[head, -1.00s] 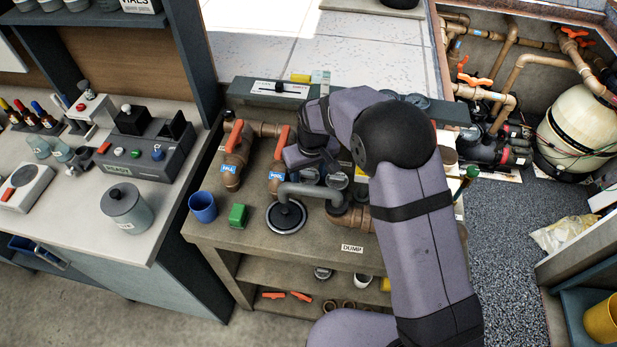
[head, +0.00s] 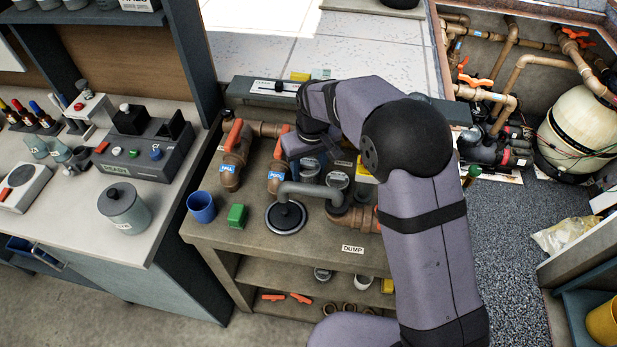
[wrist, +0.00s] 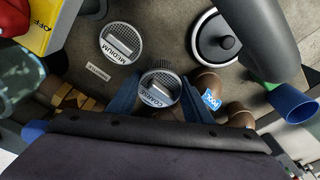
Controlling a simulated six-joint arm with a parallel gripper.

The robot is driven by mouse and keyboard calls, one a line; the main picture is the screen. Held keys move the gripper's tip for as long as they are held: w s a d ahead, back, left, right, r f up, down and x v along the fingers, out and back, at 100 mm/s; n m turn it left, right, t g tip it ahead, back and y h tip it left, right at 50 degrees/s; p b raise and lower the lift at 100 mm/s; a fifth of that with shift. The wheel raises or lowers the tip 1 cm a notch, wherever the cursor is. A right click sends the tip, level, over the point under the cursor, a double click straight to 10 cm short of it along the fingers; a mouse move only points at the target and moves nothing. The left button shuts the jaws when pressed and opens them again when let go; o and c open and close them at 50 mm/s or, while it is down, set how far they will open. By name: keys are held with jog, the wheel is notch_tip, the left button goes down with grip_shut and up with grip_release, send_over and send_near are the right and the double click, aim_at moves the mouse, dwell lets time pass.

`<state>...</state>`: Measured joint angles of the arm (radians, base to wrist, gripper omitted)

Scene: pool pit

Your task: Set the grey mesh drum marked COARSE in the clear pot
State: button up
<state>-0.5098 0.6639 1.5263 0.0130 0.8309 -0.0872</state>
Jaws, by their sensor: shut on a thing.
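The grey mesh drum marked COARSE (wrist: 160,88) is between the two blue fingers of my gripper (wrist: 160,98) in the wrist view, its labelled top facing the camera. My gripper is shut on it. In the head view my gripper (head: 303,152) is over the bench, with the drum (head: 309,168) under it, partly hidden. I cannot tell how far the drum is above the bench. A similar drum marked MEDIUM (wrist: 121,43) stands beside it. A clear rounded thing (wrist: 14,92) at the wrist view's left edge may be the clear pot; my arm hides that area in the head view.
A grey pipe (head: 310,190) arches over a round dark lid (head: 286,216) near the drums. Orange-handled POOL valve pipes (head: 277,178) stand close left. A blue cup (head: 202,207) and green block (head: 237,216) are at bench left. A yellow box (wrist: 38,20) is beyond MEDIUM.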

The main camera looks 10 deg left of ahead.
aim_at(308, 162)
jog(key=shift+r+b, duration=0.65)
jog(key=shift+r, duration=2.45)
